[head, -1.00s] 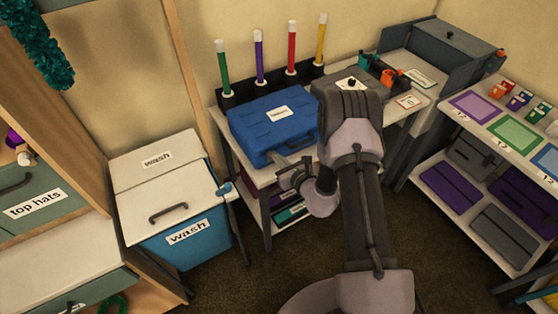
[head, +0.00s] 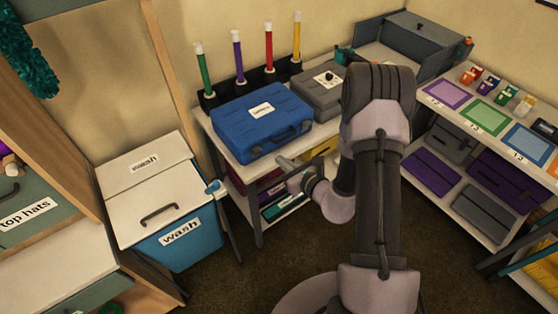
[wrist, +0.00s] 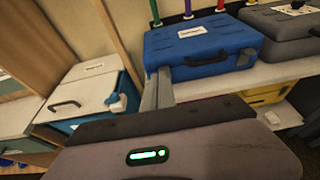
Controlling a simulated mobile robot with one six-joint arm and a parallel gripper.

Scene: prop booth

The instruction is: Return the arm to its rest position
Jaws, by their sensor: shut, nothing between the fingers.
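My arm rises from the bottom of the head view and bends over in front of the shelf. My gripper (head: 284,163) points left, in front of the blue case's shelf and apart from it. In the wrist view its two grey fingers (wrist: 157,92) lie together, with nothing between them. The blue case (head: 263,122) stands shut on the shelf top behind the gripper; it also shows in the wrist view (wrist: 200,48).
A grey case (head: 318,95) stands beside the blue one, partly behind my arm. A blue wash bin (head: 188,250) with a white lid is at left. A shelf (head: 500,128) with coloured mats is at right. Dark floor between is clear.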

